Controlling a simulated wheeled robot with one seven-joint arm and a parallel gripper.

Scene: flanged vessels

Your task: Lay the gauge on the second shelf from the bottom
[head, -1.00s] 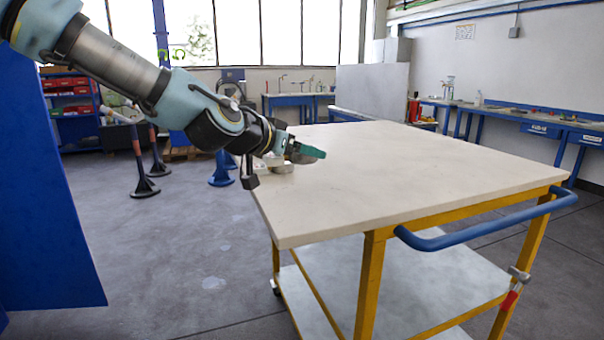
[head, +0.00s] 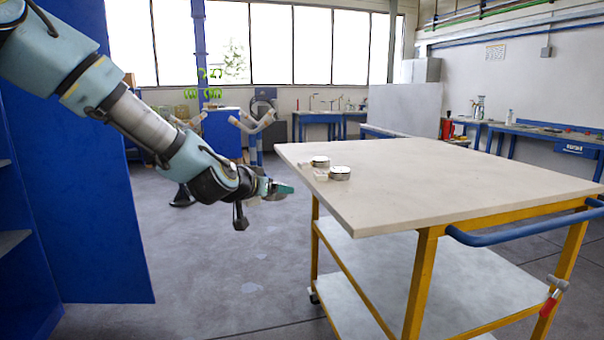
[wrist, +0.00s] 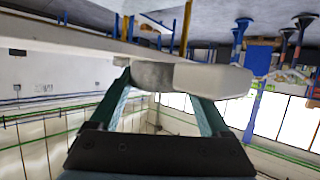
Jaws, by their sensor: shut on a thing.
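My gripper (head: 284,189) is shut on the gauge, left of the table and clear of its edge. In the wrist view the gauge (wrist: 152,76) is a grey rounded body with a pale block-like part to its right, between the green fingers. In the head view the fingers mostly hide it. A blue shelf unit (head: 105,200) stands at the left; its side panel faces me. Only the ends of two shelves show at the left edge, a lower grey one (head: 10,243) and one above it. I cannot tell which is second from the bottom.
A pale-topped table (head: 430,190) on a yellow frame stands at the right. Two round gauge-like things (head: 340,173) and a small white block lie near its left corner. A lower tray (head: 400,275) is bare. The grey floor (head: 220,270) between table and shelf unit is clear.

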